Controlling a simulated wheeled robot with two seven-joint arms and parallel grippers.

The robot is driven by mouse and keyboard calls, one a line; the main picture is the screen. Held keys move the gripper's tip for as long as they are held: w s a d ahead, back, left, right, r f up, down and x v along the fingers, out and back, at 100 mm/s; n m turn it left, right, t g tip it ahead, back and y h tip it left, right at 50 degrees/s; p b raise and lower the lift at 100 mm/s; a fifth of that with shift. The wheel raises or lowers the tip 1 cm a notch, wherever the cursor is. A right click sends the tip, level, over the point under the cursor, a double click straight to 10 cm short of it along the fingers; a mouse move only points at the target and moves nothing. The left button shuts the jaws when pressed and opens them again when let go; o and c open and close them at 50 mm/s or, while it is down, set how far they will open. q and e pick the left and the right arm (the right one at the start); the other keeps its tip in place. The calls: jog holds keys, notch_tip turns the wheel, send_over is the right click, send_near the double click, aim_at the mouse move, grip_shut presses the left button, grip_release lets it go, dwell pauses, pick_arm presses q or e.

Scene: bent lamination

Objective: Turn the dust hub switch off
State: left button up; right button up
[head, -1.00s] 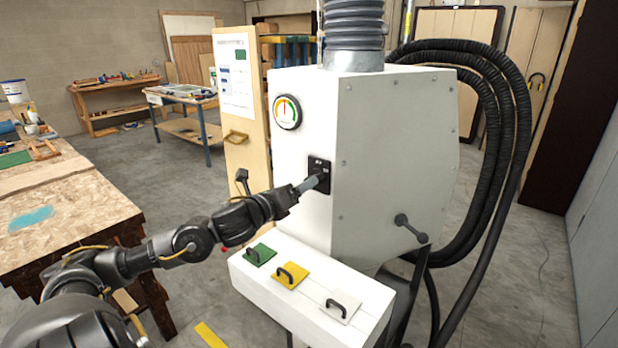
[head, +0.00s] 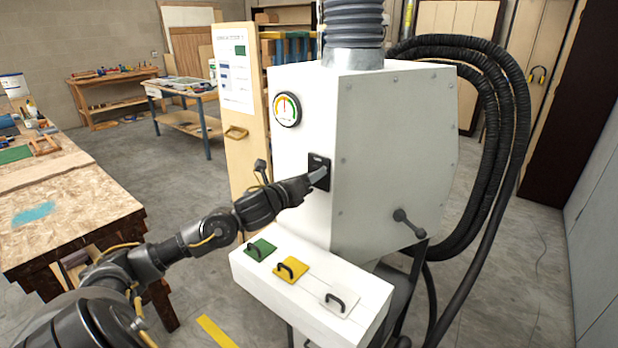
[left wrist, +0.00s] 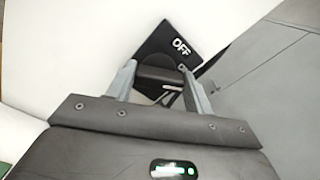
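The dust hub is a big white cabinet (head: 390,150). Its black switch plate (head: 318,160) is on the front face, below the round gauge. In the left wrist view the plate (left wrist: 158,45) carries the word OFF, and a dark switch handle (left wrist: 160,76) sits below the word. My left gripper (head: 318,174) is at the plate. In the left wrist view its two fingers (left wrist: 160,82) are apart, one on each side of the handle. The handle seems to span the gap, but I cannot tell whether the fingers press on it. My right gripper is not in view.
A white ledge (head: 310,318) with green, yellow and white handled gates juts out below my left arm. A round gauge (head: 287,110) is above the switch. Black hoses (head: 500,150) hang at right. A workbench (head: 70,215) stands at left, with open floor behind it.

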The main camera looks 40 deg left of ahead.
pick_arm(q)
jog(key=c, duration=0.4)
jog(key=shift+o, duration=0.2)
jog(key=shift+a+f+n+p, duration=0.1)
jog(key=shift+n+p, duration=1)
jog(key=shift+n, duration=1.9)
jog(key=shift+a+n+p, duration=0.1)
jog(key=shift+n+p, duration=1)
jog(key=shift+n, duration=1.9)
